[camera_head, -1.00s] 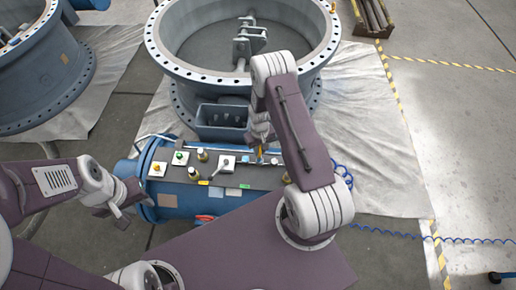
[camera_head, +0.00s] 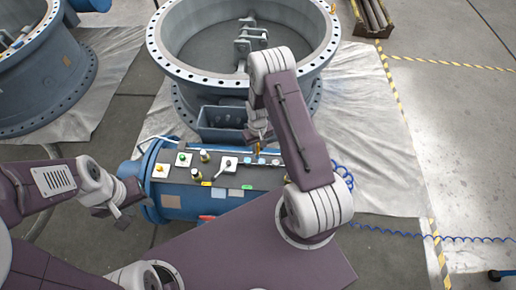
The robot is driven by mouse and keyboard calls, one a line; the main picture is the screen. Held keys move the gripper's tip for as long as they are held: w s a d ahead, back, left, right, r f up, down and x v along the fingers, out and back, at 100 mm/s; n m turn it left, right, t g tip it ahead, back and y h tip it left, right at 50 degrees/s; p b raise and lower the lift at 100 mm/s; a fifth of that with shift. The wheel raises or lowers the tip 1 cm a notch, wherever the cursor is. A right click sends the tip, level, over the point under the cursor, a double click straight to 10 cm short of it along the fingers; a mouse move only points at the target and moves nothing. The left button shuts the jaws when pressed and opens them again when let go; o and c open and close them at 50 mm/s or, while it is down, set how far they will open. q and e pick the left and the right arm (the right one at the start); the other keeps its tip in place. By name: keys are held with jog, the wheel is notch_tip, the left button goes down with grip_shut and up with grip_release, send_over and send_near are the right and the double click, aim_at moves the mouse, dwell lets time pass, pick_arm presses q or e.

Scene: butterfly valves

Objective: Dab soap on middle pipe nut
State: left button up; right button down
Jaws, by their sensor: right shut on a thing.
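The blue cylinder (camera_head: 179,201) lies in front of the large valve, with a dark panel (camera_head: 225,179) along its top. Small brass-coloured fittings (camera_head: 205,155) stand on the panel; which one is the middle pipe nut I cannot tell. My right gripper (camera_head: 258,143) is over the panel's far edge, partly behind my own forearm. It is shut on a slim tool with an orange-yellow part (camera_head: 258,149), probably a brush. Whether its tip touches a fitting is too small to tell. My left gripper (camera_head: 127,203) is off the cylinder's left end; its jaw opening is unclear.
The large blue-grey valve ring (camera_head: 163,62) stands behind on a pale sheet (camera_head: 378,160), with an open box (camera_head: 222,123) on its near side. A second valve (camera_head: 45,85) is at the upper left. A blue coiled hose (camera_head: 400,234) runs right across clear floor.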

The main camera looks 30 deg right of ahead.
notch_tip(320, 180, up, 4)
jog(key=shift+w+a+f+p, duration=0.1)
jog(key=shift+a+f+p, duration=0.1)
jog(key=shift+p, duration=0.9)
jog(key=shift+d+r+p, duration=0.15)
jog(key=shift+r+p, duration=0.25)
jog(key=shift+r, duration=0.2)
